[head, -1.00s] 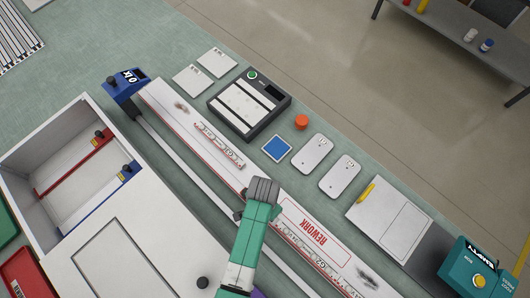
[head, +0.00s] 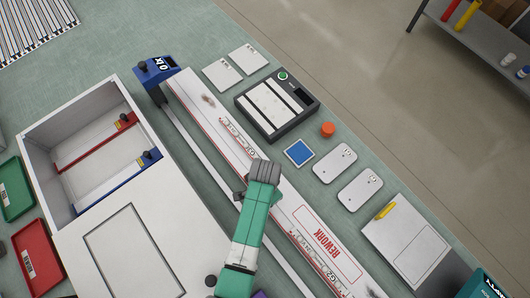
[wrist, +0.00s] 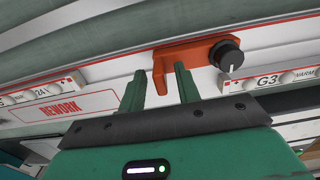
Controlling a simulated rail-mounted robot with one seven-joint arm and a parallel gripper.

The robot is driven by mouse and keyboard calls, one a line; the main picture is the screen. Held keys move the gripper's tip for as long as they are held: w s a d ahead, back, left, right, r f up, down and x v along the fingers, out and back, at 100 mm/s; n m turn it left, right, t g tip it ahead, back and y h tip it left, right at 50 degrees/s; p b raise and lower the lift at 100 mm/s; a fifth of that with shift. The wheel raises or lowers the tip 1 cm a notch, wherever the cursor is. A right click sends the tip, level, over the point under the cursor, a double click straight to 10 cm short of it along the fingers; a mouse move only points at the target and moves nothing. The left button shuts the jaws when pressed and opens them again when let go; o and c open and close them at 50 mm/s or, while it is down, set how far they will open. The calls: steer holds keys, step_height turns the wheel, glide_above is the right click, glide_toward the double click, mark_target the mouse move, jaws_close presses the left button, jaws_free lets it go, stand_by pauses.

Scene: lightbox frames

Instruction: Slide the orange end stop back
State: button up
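The orange end stop (wrist: 190,55) sits on the white rail in the wrist view. It is a flat orange bar with a tab (wrist: 159,80) bent down at its left end and a black knob (wrist: 230,58) at its right. My gripper (wrist: 159,88) is open, with one green finger on each side of the tab. I cannot tell whether either finger touches it. In the head view my gripper (head: 264,170) is over the long white rail (head: 201,105), and the end stop is hidden there.
A blue OK block (head: 156,68) stands at the rail's far-left end. An open white box (head: 88,207) with red and blue slides lies left of the rail. A dark-framed panel (head: 277,103), an orange cap (head: 327,129) and white cards (head: 335,163) lie to the right.

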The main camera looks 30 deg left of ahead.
step_height(320, 180, up, 8)
steer(key=shift+f, duration=0.1)
stand_by(0.4)
